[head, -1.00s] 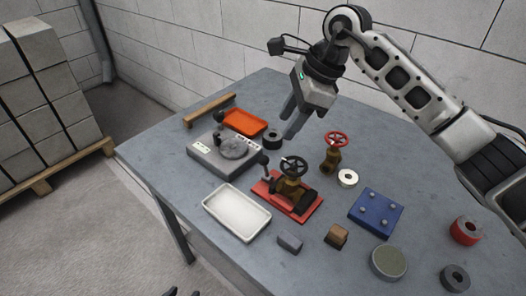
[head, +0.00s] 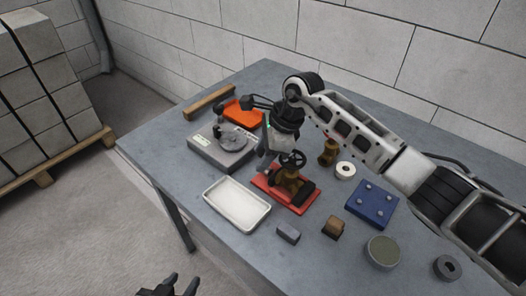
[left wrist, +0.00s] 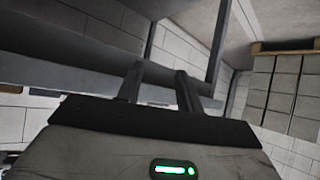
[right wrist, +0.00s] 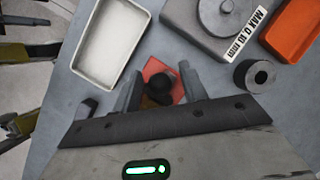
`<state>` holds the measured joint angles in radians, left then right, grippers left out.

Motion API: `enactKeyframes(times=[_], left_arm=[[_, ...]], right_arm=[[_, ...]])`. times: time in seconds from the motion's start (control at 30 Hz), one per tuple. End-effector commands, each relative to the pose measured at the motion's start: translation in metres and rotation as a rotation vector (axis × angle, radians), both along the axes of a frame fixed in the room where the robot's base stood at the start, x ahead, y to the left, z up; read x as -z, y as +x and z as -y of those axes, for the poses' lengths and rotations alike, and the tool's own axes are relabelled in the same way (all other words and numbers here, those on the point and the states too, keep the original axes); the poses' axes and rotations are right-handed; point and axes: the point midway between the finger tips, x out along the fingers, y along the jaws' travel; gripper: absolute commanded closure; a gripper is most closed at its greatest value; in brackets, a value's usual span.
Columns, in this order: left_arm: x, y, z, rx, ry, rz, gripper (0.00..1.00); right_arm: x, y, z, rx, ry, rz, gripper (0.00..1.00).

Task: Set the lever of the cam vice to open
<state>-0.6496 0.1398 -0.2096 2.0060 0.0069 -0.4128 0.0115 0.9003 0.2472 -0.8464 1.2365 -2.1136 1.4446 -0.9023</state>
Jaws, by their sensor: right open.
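My right gripper (head: 265,155) points down over the left side of the vice and hides most of the lever in the head view. In the right wrist view a round black knob (right wrist: 160,84) shows between the open right fingers; I cannot tell whether they touch it. My left gripper (head: 172,287) is open and empty, low at the front; its fingers (left wrist: 158,84) stand apart.
A white tray (head: 216,213) lies left of the vice. A grey device (head: 207,155) with a round plate and an orange tray (head: 240,118) are behind. A grey block (head: 288,233), brown block (head: 333,227) and blue plate (head: 371,205) lie in front and right.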

Motion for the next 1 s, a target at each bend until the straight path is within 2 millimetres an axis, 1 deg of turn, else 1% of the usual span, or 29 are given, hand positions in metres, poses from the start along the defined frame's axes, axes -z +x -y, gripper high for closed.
enactKeyframes(times=[0.07, 0.1, 0.17, 0.2, 0.23, 0.43, 0.57, 0.83, 0.93, 1.0], left_arm=[[0.000, 0.000, 0.000, 0.000, 0.000, -0.001, 0.64], [0.000, 0.000, 0.000, 0.000, 0.000, -0.001, 0.64], [0.001, -0.001, 0.000, -0.001, 0.000, -0.002, 0.64], [0.001, -0.001, 0.000, 0.000, 0.000, -0.003, 0.64], [0.001, -0.002, 0.000, 0.000, 0.000, -0.004, 0.64], [0.005, -0.004, 0.000, 0.000, 0.000, -0.010, 0.64], [0.014, -0.005, 0.000, 0.000, 0.000, -0.013, 0.64], [0.035, -0.003, 0.004, 0.012, -0.017, -0.001, 0.64], [0.035, 0.000, 0.010, 0.006, -0.058, 0.024, 0.64], [0.039, 0.001, 0.012, -0.001, -0.081, 0.034, 0.64]], right_arm=[[0.000, 0.000, 0.000, 0.000, 0.000, 0.000, 0.57], [0.000, 0.000, 0.000, 0.000, 0.000, 0.000, 0.69], [0.000, 0.000, 0.000, 0.000, 0.000, 0.000, 0.85], [0.000, 0.000, 0.000, 0.000, 0.000, 0.000, 0.96], [0.000, 0.000, 0.000, 0.000, 0.000, 0.000, 1.00], [0.000, 0.001, 0.001, 0.001, 0.005, -0.005, 1.00], [0.001, 0.003, 0.003, 0.001, 0.027, -0.026, 1.00], [0.005, 0.013, 0.012, 0.003, 0.142, -0.137, 1.00], [0.006, 0.017, 0.016, 0.004, 0.197, -0.192, 1.00], [0.007, 0.020, 0.019, 0.003, 0.234, -0.229, 1.00]])
